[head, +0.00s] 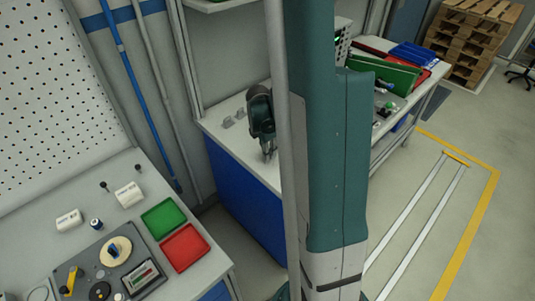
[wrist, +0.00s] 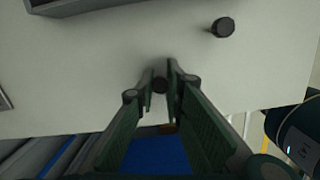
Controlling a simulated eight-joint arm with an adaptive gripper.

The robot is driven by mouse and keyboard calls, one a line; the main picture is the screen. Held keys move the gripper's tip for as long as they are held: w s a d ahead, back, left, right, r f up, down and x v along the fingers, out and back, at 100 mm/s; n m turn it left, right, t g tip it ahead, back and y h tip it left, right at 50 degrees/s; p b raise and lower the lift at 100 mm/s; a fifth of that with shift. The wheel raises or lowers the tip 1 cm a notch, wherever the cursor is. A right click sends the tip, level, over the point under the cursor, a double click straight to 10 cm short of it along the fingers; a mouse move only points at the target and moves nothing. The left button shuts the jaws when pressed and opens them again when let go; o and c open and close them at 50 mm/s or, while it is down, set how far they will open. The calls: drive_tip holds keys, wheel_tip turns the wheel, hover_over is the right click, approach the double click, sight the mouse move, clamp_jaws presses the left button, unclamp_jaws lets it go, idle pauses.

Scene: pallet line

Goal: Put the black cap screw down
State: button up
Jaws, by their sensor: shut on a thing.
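My gripper (wrist: 160,72) is over the pale bench top (wrist: 60,75) in the wrist view, its fingers close together and shut on a small dark piece, the black cap screw (wrist: 160,86). Only the round end of the screw shows between the fingers; the rest is hidden. In the head view my gripper (head: 268,157) points down over the white bench (head: 225,137) with the blue side. The screw is too small to make out there. I cannot tell whether it touches the bench top.
Another black cylindrical piece (wrist: 223,27) stands on the bench top, beyond and right of my gripper. A dark grey tray edge (wrist: 100,5) lies at the far left. Small grey parts (head: 233,118) sit on the bench in the head view. The bench top around my gripper is mostly clear.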

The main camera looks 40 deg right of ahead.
drive_tip(key=o, duration=0.7)
drive_tip(key=shift+f, duration=0.1)
drive_tip(key=shift+c, duration=0.2)
wheel_tip(320, 180, up, 12)
drive_tip(key=a+p, duration=0.1)
drive_tip(key=p, duration=0.1)
drive_tip(key=shift+w+a, duration=0.15)
drive_tip(key=shift+a, duration=0.05)
idle(0.5)
drive_tip(key=s+a+r+m+t, duration=0.2)
drive_tip(key=a+r+m, duration=0.3)
drive_tip(key=a, duration=0.4)
drive_tip(key=s+a+r+m+t, duration=0.1)
drive_tip(key=a+r+m, duration=0.1)
drive_tip(key=a+r, duration=0.55)
drive_tip(key=s+a+r+m+t, duration=0.2)
drive_tip(key=s+a+m, duration=0.2)
drive_tip(key=a, duration=0.3)
drive_tip(key=s+a+r+m+t+y, duration=0.1)
drive_tip(key=s+a+r+m+t, duration=0.1)
drive_tip(key=s+a+m, duration=0.3)
drive_tip(key=a+r, duration=0.1)
drive_tip(key=a, duration=0.2)
drive_tip(key=shift+s+a, duration=0.25)
drive_tip(key=shift+a, duration=0.05)
